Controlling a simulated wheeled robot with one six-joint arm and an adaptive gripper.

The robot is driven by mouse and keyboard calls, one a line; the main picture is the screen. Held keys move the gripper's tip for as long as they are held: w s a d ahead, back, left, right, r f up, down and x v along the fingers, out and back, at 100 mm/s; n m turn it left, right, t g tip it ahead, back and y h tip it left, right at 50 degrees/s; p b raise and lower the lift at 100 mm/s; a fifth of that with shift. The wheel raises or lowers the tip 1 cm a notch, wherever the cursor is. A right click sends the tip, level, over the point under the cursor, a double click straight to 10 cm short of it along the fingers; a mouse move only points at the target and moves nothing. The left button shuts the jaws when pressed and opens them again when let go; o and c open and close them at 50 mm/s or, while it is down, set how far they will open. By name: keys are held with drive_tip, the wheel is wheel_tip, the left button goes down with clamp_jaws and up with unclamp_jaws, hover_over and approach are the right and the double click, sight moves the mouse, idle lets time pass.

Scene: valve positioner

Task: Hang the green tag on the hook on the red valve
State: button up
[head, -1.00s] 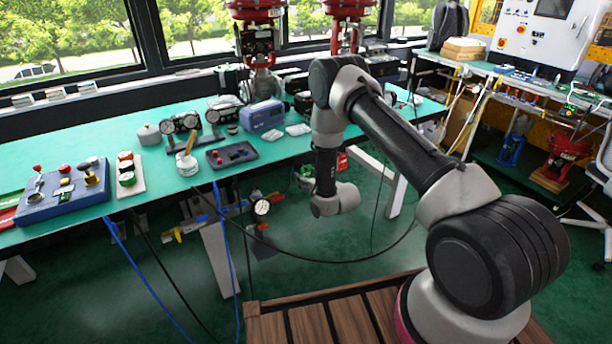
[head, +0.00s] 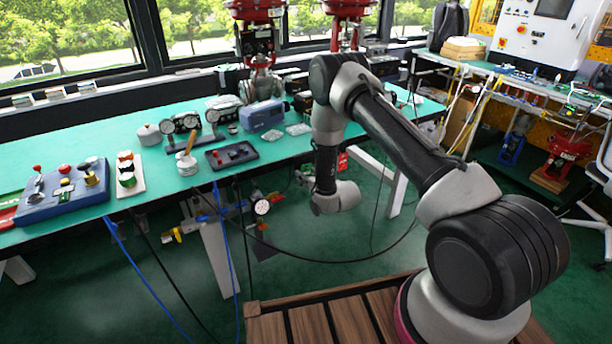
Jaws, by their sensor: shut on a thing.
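Two valves with red tops, a left one (head: 255,12) and a right one (head: 347,9), stand behind the far edge of the green bench. Another red valve (head: 565,150) sits low at the right on a wooden block. I cannot make out a hook on any of them. I cannot pick out the green tag with certainty. My arm rises from the lower right, bends at the top centre and hangs down to its wrist in front of the bench edge.
The green bench (head: 60,148) carries a blue box with knobs (head: 62,195), gauges (head: 181,123), a dark tray (head: 231,156) and a blue-grey case (head: 262,116). Hoses and cables hang below its front edge. A wooden slatted platform (head: 335,318) lies in front. The green floor between is mostly clear.

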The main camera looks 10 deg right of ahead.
drive_tip(key=shift+r, duration=0.35)
drive_tip(key=shift+s+d, duration=0.25)
drive_tip(key=shift+s, duration=0.55)
drive_tip(key=shift+s+d, duration=0.25)
drive_tip(key=shift+s, duration=0.5)
drive_tip(key=shift+s+d, duration=0.25)
drive_tip(key=shift+s, duration=0.55)
